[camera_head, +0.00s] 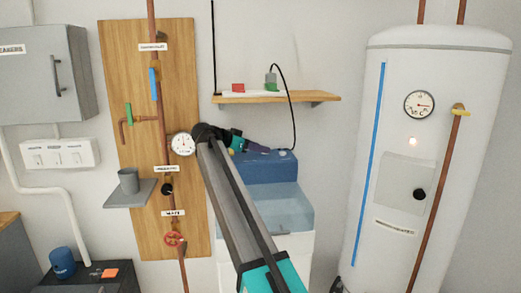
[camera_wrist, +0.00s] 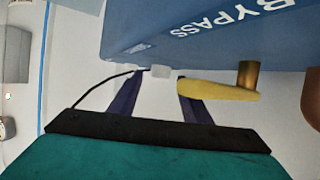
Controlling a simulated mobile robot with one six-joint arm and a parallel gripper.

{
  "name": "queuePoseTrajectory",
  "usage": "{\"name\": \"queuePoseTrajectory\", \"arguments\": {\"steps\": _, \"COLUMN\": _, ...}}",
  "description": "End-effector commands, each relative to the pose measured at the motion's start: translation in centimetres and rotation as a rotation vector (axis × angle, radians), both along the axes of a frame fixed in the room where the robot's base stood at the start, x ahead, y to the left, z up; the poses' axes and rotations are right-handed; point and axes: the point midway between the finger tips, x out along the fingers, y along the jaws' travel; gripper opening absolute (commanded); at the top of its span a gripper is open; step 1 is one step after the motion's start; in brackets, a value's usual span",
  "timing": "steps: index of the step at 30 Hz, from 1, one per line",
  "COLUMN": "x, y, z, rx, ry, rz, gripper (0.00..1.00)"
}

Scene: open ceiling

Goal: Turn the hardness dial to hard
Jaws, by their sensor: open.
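The blue softener head (camera_head: 270,168) sits on a pale tank in the head view, right of the pipe board. In the wrist view its blue housing (camera_wrist: 190,35) fills the top and bears the word BYPASS. A yellow lever (camera_wrist: 212,90) on a brass stem (camera_wrist: 249,76) sticks out below it. I cannot make out a hardness dial for certain; a small detail (camera_head: 283,154) shows on the housing's upper right. My gripper (camera_head: 262,149) is at the housing's top left. Its purple fingers (camera_wrist: 159,85) are apart and empty, the right one close to the lever; contact is unclear.
A wooden shelf (camera_head: 300,97) with a socket strip and black cable is above the housing. The pipe board (camera_head: 135,70) with gauge and valves is at left. A white boiler (camera_head: 440,80) stands at right. Bare wall lies between housing and boiler.

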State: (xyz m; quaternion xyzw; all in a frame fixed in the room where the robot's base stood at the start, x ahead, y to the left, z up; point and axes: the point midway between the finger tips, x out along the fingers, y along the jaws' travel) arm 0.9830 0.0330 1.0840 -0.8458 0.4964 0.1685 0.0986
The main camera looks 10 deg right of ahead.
Motion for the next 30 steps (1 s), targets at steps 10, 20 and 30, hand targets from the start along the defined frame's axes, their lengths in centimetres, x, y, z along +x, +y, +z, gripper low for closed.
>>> {"name": "queuePoseTrajectory", "arguments": {"steps": 10, "x": -2.0, "y": 3.6, "z": 1.7, "rx": 0.000, "ry": 0.000, "rz": 0.001, "gripper": 0.44}}
{"name": "queuePoseTrajectory", "arguments": {"steps": 20, "x": -2.5, "y": 4.4, "z": 2.1, "rx": 0.001, "ry": 0.001, "rz": -0.001, "gripper": 0.44}}
{"name": "queuePoseTrajectory", "arguments": {"steps": 30, "x": -2.5, "y": 4.4, "z": 2.1, "rx": 0.001, "ry": 0.001, "rz": -0.001, "gripper": 0.33}}
